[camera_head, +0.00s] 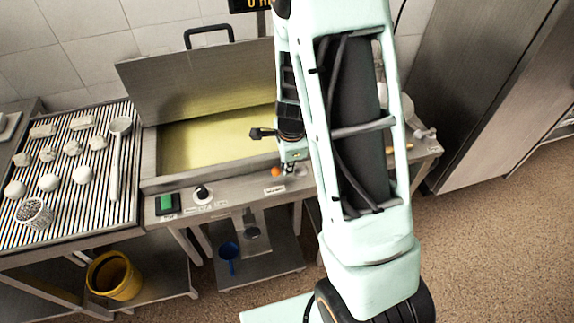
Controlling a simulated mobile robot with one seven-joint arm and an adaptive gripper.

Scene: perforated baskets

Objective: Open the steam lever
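A small orange knob (277,171) shows at the front right edge of the steel cooking unit, just above a white label. It may be the end of the steam lever, but the rest of that part is hidden behind my arm or too small to make out. My gripper (259,133) seems to be the small black part jutting left from my arm, above and slightly left of the orange knob. It appears apart from the knob. Its fingers are too small and dark to tell whether they are open or shut.
The unit's basin (215,143) stands open with its lid (195,85) raised behind. A green switch (167,203) and a round dial (202,193) are on its front. A slatted rack (75,215) with pale items stands left. A tall steel cabinet (480,90) stands right.

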